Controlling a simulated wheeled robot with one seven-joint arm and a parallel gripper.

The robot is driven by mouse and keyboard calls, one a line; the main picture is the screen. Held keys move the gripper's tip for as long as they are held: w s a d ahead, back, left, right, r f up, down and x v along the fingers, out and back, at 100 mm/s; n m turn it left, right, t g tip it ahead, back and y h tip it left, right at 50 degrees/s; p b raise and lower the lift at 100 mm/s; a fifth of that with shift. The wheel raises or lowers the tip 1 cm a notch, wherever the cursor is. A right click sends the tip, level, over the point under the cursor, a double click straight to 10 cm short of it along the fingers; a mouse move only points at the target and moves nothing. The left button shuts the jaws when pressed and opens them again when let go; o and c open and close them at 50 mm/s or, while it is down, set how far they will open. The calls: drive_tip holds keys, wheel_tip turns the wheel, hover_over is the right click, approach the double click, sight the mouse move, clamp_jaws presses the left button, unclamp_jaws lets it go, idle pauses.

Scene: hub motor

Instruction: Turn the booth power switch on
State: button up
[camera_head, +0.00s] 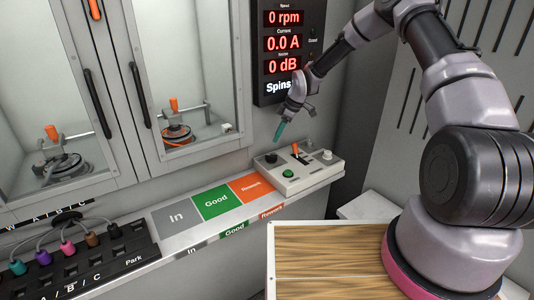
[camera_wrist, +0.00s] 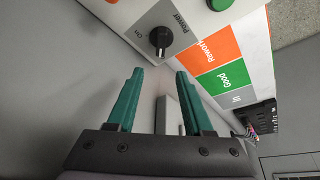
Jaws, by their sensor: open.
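The booth power switch is a black rotary knob (camera_head: 271,158) at the left back of the light control box (camera_head: 300,178). In the wrist view the knob (camera_wrist: 160,39) sits on a grey patch marked "Power", with "On" printed to its left. Its raised grip points toward the bottom of the picture, not at "On". My gripper (camera_head: 279,132) has teal fingers and hangs just above the knob in the head view. In the wrist view my gripper (camera_wrist: 160,76) is open and empty, its fingertips apart from the knob, which lies ahead between their lines.
The box also bears a green button (camera_head: 288,174), an orange-tipped lever (camera_head: 295,149) and a pale knob (camera_head: 326,155). A display (camera_head: 284,45) reading 0 rpm hangs behind. Glass doors (camera_head: 190,75) stand at left, above a shelf with In, Good (camera_head: 217,203) and Rework zones.

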sight(267, 155)
drive_tip(key=x, duration=1)
drive_tip(key=shift+f, duration=0.15)
clamp_jaws()
